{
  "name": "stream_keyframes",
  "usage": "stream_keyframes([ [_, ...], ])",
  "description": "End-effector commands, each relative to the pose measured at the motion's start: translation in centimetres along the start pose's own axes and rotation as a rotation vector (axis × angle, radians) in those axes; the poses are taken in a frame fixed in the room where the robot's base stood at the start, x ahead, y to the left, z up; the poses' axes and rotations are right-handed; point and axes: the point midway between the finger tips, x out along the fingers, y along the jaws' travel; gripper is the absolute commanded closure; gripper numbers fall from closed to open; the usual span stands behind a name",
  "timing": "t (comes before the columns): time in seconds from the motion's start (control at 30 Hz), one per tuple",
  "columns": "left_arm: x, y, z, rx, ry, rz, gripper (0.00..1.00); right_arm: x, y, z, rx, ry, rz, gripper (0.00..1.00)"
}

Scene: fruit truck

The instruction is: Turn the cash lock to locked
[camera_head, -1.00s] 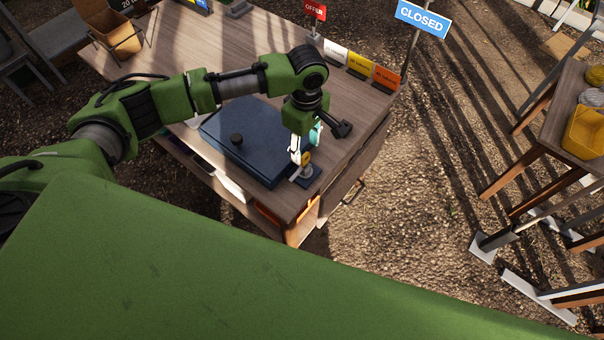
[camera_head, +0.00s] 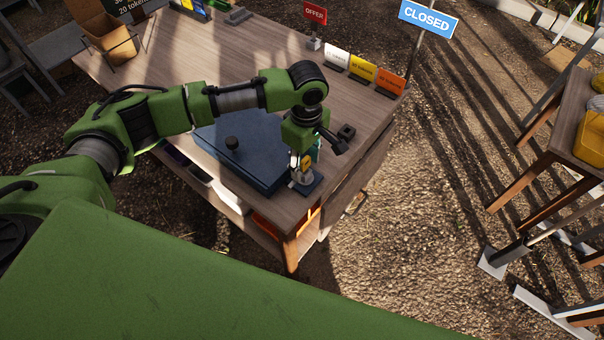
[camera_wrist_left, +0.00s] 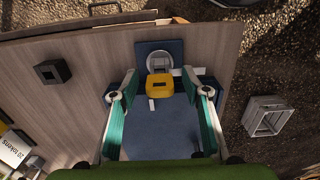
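The cash lock has a yellow piece (camera_wrist_left: 160,87) beside a grey-white ring (camera_wrist_left: 159,62) on a dark blue plate (camera_wrist_left: 171,47); the yellow piece also shows in the head view (camera_head: 307,162). It is at the near right end of the dark blue cash box (camera_head: 262,133). My left gripper (camera_wrist_left: 160,80) points down over the lock, open, with one turquoise-sided finger on each side of the yellow piece. Gaps show between the fingers and that piece. In the head view the gripper (camera_head: 303,170) partly hides the lock. My right gripper is not in view.
A small black block (camera_head: 346,131) stands on the wooden table (camera_head: 270,40) right of my gripper. Token cards (camera_head: 362,68), an OFFER sign (camera_head: 315,13) and a CLOSED sign (camera_head: 429,18) stand beyond. The table's edge is close to the lock.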

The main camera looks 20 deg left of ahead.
Motion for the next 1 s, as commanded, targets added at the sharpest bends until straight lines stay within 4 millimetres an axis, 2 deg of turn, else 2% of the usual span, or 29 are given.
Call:
stream_keyframes([
  [0.03, 0.0, 0.0, 0.0, 0.0, 0.0, 0.0, 0.67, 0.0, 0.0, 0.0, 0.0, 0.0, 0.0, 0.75],
  [0.17, 0.0, 0.0, 0.0, 0.0, 0.0, 0.0, 1.0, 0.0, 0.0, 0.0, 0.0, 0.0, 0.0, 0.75],
  [0.47, -0.2, -0.1, 0.0, 0.047, -0.001, -0.002, 1.0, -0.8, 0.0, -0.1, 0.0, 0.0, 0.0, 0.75],
  [1.0, -0.2, -0.1, 0.1, 0.346, -0.002, -0.002, 1.0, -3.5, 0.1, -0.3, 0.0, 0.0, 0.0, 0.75],
])
